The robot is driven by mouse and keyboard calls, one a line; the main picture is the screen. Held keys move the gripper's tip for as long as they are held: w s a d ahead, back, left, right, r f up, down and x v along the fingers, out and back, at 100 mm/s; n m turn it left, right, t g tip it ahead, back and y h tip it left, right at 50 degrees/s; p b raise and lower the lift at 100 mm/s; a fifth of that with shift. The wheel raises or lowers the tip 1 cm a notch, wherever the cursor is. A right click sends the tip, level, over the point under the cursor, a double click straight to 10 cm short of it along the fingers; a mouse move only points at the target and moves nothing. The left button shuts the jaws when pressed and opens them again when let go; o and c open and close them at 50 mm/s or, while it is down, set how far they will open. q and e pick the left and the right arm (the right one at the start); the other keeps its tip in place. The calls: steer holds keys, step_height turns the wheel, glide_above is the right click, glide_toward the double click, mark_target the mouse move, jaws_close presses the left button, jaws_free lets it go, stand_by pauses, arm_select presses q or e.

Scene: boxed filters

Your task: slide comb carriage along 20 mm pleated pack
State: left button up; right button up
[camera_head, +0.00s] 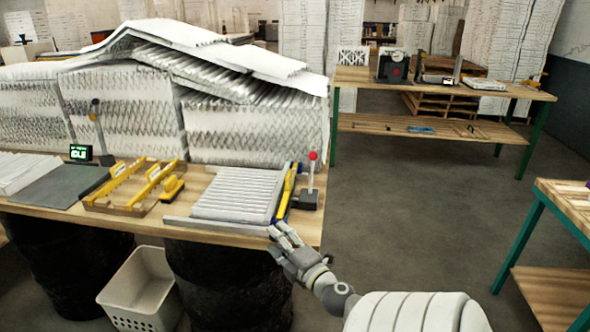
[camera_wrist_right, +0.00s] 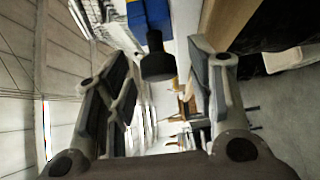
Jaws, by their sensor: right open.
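The pleated pack (camera_head: 238,194) is a white ridged panel lying flat near the right end of the wooden bench. A narrow yellow and blue bar (camera_head: 287,192) stands along its right side; it looks like the comb carriage, but its teeth cannot be made out. My right gripper (camera_head: 281,234) is open and empty at the bench's front edge, just in front of the bar's near end. In the right wrist view, its fingers (camera_wrist_right: 158,62) are spread, with a dark cylindrical part (camera_wrist_right: 157,58) seen between them. My left gripper is not in view.
A red-knobbed lever on a black base (camera_head: 306,200) stands right of the bar. A wooden tray with yellow rails (camera_head: 135,186) and a green display (camera_head: 79,153) are farther left. Large stacked white filters (camera_head: 125,110) fill the bench's back. A beige basket (camera_head: 142,285) is below.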

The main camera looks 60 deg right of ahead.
steer(key=v, duration=1)
stand_by(0.3)
